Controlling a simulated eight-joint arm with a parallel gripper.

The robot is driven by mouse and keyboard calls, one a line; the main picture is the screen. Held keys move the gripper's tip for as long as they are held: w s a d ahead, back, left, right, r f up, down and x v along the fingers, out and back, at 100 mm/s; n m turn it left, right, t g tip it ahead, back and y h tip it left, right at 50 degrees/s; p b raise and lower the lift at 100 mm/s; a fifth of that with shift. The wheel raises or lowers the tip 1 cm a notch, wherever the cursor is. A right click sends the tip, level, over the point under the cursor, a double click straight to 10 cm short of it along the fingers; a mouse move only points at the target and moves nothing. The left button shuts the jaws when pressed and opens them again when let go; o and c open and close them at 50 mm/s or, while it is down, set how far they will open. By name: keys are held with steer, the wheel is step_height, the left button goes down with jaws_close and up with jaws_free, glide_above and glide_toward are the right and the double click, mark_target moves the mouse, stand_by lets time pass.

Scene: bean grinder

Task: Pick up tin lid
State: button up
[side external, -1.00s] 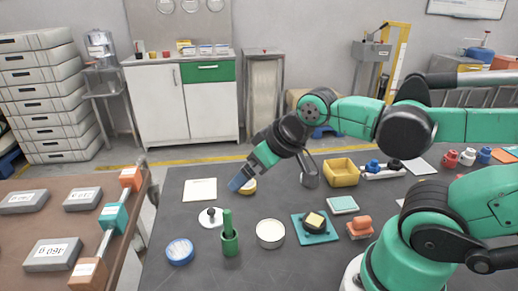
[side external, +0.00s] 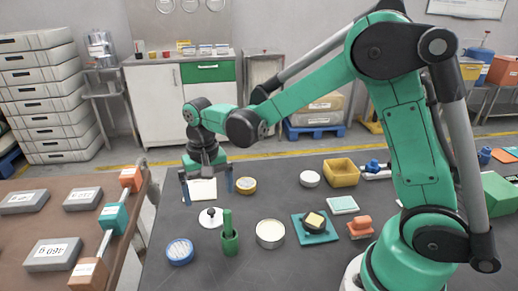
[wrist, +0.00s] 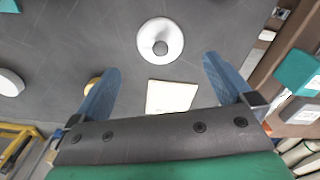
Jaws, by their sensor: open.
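The tin lid appears to be the white disc with a dark grey knob (side external: 210,218), lying flat on the dark table left of centre. It also shows in the wrist view (wrist: 160,40), near the top middle. My gripper (side external: 207,188) is open and empty, pointing down above the table behind the lid. In the wrist view, its two blue fingers (wrist: 162,64) are spread wide, with the lid ahead of them and in line with the gap. The lid is apart from both fingers. An open, pale round tin (side external: 270,234) stands to the right of the lid.
A yellow-rimmed tin (side external: 245,186) is near the right finger. A cream sheet (side external: 203,194) lies beneath the gripper.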

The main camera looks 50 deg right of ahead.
mark_target(211, 210)
steer(key=shift+f, duration=2.9)
steer(key=shift+c, duration=0.2)
steer(key=c, duration=1.1)
